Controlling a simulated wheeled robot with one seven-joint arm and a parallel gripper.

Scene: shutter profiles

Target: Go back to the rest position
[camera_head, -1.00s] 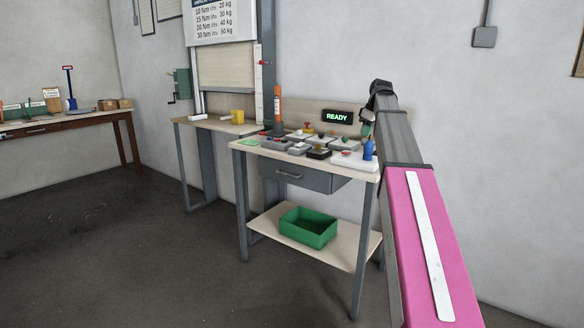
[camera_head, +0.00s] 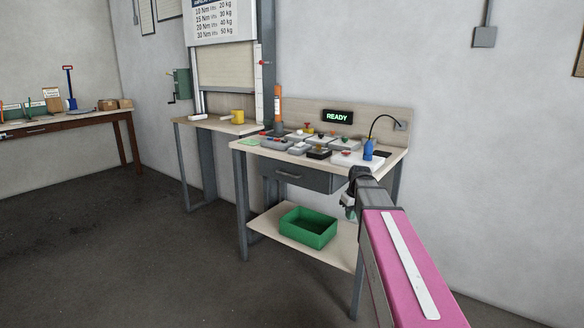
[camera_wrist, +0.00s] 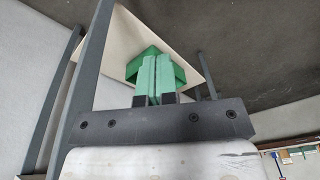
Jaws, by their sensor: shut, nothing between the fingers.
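My gripper (camera_head: 349,212) is in front of the right end of the workbench in the head view, below the level of its top. In the wrist view its two green fingers (camera_wrist: 154,78) are together with nothing between them. My pink and grey arm reaches in from the lower right in the head view and hides part of the bench's right legs and lower shelf.
A green bin (camera_head: 308,228) stands on the lower shelf and shows behind my fingers in the wrist view. The floor at left is clear.

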